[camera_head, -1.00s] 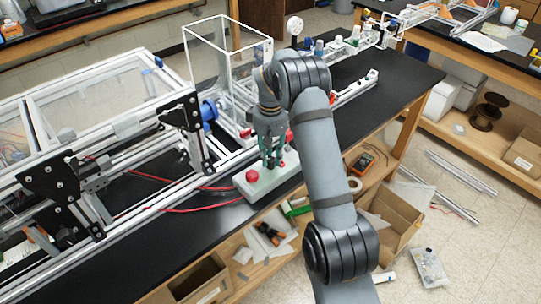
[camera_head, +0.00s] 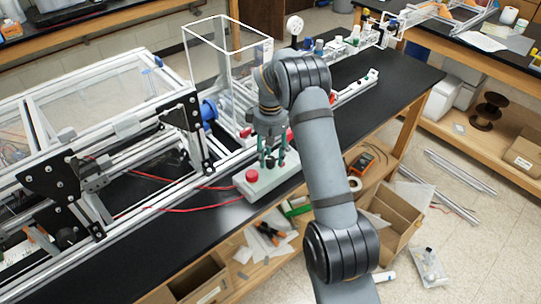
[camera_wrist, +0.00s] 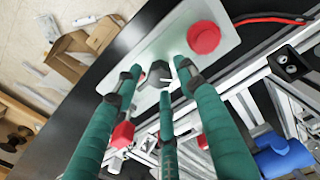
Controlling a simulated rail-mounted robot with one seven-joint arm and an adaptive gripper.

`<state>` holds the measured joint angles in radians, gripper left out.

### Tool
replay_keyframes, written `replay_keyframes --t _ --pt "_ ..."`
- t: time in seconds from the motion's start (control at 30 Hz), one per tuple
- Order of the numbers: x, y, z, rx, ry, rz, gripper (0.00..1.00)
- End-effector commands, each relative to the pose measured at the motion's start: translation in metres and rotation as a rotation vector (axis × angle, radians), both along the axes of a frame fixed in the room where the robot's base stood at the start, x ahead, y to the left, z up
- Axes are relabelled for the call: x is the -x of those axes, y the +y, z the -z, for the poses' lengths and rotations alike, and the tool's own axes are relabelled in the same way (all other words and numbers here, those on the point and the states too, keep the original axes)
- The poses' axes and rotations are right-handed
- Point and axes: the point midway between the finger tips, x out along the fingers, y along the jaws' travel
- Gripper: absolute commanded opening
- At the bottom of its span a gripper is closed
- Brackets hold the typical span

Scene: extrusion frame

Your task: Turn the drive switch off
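The control box (camera_head: 262,184), pale grey with a red mushroom button (camera_head: 252,176), sits on the black bench top in front of the frame. In the wrist view its plate (camera_wrist: 222,22) carries the red button (camera_wrist: 204,38) and a dark knob (camera_wrist: 157,74), which appears to be the drive switch. A white mark shows beside the knob. My gripper (camera_wrist: 160,82) has three teal fingers, apart from one another around the knob. Whether any fingertip touches it I cannot tell. In the head view my gripper (camera_head: 272,163) points down over the box, partly hiding the knob.
The aluminium extrusion frame (camera_head: 110,150) with black plates stands left of and behind the box. A red cable (camera_head: 200,208) runs from the box across the bench. A clear enclosure (camera_head: 220,65) stands behind.

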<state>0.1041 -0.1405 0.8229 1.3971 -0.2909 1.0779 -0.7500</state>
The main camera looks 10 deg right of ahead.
Motion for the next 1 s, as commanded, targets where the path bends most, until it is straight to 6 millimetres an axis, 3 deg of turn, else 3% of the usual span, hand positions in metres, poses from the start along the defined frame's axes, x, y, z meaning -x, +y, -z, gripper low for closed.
replay_keyframes --t 0.43,0.8,1.0 --pt "-0.001 0.000 -0.009 -0.001 -0.003 0.001 0.44" --pt "-0.001 0.000 -0.083 -0.001 -0.005 0.002 0.44" --pt "-0.001 0.000 -0.111 0.001 -0.002 0.001 0.44"
